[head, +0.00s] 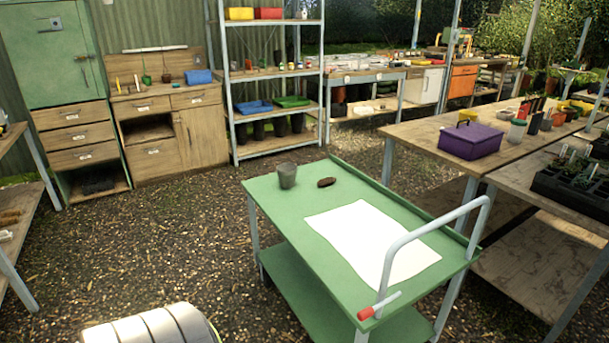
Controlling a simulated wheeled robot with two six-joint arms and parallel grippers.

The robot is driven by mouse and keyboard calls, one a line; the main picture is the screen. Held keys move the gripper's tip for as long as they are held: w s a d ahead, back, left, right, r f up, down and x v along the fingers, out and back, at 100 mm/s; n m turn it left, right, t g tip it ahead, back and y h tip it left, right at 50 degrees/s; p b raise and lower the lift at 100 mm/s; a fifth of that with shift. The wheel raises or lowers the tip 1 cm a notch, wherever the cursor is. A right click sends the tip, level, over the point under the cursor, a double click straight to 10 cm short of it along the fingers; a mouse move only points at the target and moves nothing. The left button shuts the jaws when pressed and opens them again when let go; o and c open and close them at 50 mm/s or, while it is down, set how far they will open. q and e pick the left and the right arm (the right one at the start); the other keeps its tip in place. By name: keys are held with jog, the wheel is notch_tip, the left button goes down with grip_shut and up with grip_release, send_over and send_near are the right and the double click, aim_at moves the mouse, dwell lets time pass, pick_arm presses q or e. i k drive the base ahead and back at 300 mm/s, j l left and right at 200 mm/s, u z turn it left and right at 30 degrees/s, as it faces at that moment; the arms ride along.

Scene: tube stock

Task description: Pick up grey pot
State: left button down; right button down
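A small grey pot (287,177) stands upright near the far left corner of the green cart's top (290,205). A small dark brown oval object (326,183) lies just to its right. A white sheet (372,243) lies flat on the cart top, nearer the handle and apart from the pot. Neither of my grippers is in the head view.
The cart has a grey bent handle (440,228) at its near right. Wooden tables with a purple box (471,140) and a dark seedling tray (575,187) stand on the right. A shelf rack (276,147) and wooden cabinets (171,137) stand behind. Gravel floor left of the cart is open.

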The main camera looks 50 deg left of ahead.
aim_at(287, 173)
jog(key=u, duration=1.85)
jog(key=z, duration=0.25)
jog(key=i+j+z, duration=0.25)
jog(key=z, duration=0.2)
jog(key=i+j+z, duration=0.25)
jog(key=z, duration=0.2)
jog(key=i+j+z, duration=0.15)
jog(key=j+z, duration=0.3)
